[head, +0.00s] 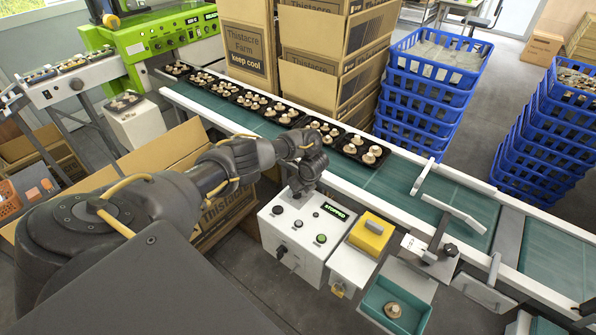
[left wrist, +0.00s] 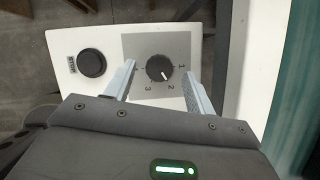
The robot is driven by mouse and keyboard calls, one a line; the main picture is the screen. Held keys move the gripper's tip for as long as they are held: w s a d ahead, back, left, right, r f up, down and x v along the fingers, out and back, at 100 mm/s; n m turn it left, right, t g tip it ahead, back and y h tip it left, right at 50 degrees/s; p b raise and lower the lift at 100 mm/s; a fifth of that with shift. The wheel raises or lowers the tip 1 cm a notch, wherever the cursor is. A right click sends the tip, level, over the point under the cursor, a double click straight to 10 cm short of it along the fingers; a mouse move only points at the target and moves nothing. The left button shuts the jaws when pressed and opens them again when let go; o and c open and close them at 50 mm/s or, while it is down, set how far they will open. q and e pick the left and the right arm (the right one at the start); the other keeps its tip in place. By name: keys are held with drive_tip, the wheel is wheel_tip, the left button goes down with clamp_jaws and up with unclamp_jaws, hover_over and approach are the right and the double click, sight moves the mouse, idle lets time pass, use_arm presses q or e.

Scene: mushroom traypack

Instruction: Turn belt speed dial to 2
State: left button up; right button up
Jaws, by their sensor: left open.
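The belt speed dial (left wrist: 160,68) is a round black knob on a grey plate marked 1, 2 and 3, in the left wrist view. Its white pointer mark is at the lower right and appears to point towards the 2. My left gripper (left wrist: 158,88) is open, with one finger on each side of the dial and visible gaps to the knob. In the head view my left gripper (head: 297,192) is over the back left of the white control box (head: 290,245) and hides the dial. The box's display (head: 336,211) reads STOPPED. My right gripper is not in view.
A black button (left wrist: 91,63) is left of the dial plate. The green belt (head: 385,186) with mushroom trays runs behind the box. A yellow block (head: 370,233) and a teal tray (head: 378,298) are to its right. Cardboard boxes (head: 322,85) and blue crates (head: 428,95) stand beyond.

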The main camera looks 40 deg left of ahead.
use_arm(q)
drive_tip(key=p+v, duration=0.4)
drive_tip(key=v, duration=0.5)
drive_tip(key=shift+d, duration=0.1)
